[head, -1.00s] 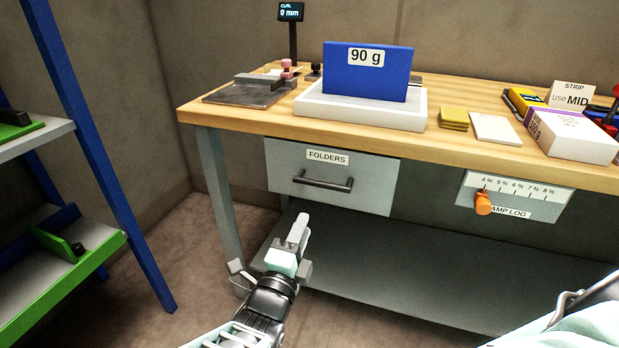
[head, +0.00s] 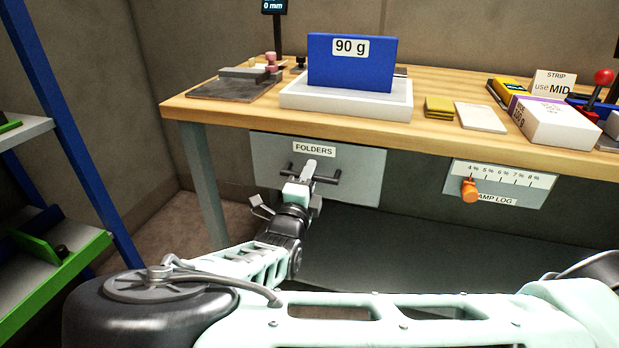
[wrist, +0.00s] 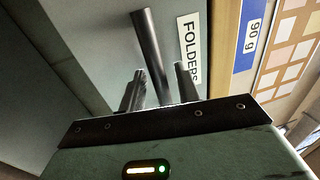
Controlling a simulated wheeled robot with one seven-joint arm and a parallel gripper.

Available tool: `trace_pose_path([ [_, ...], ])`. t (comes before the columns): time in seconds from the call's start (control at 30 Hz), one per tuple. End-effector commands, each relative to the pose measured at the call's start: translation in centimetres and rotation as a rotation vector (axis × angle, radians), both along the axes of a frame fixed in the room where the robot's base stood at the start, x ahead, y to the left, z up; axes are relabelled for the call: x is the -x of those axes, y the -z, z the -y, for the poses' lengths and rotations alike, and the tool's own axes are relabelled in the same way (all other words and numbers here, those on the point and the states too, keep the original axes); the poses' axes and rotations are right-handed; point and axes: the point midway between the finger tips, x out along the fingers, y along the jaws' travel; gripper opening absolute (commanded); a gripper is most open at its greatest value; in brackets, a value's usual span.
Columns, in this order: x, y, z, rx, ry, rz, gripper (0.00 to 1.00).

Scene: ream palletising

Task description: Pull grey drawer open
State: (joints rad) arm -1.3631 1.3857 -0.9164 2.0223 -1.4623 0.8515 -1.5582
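The grey drawer (head: 358,186) hangs under the workbench at its left part, with a FOLDERS label (head: 313,150) on its front. It looks closed. Its dark bar handle (head: 330,181) is partly hidden behind my gripper (head: 309,171). In the wrist view the handle (wrist: 148,45) runs between the two fingers of my gripper (wrist: 159,76). The fingers stand apart, one on each side of the bar, with a visible gap. I cannot tell whether either finger touches it.
The wooden bench top (head: 440,140) holds a white tray (head: 350,107) with a blue 90 g block (head: 350,70). A scale panel with an orange knob (head: 469,190) hangs to the drawer's right. A lower grey shelf is below. A blue-framed rack (head: 75,120) stands at left.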

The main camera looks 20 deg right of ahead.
Motion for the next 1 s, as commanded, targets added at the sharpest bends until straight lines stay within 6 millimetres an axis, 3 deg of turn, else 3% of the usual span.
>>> trace_pose_path([
  [0.13,0.0,0.0,0.0,0.000,0.000,0.000,0.30],
  [0.23,0.0,0.0,0.0,0.000,0.000,0.000,0.02],
  [0.27,0.0,0.0,0.0,0.000,0.000,0.000,0.00],
  [0.67,0.9,-0.2,-0.7,-0.001,-0.001,-0.002,0.00],
  [1.0,5.1,-0.5,-3.8,-0.001,-0.003,-0.004,0.00],
])
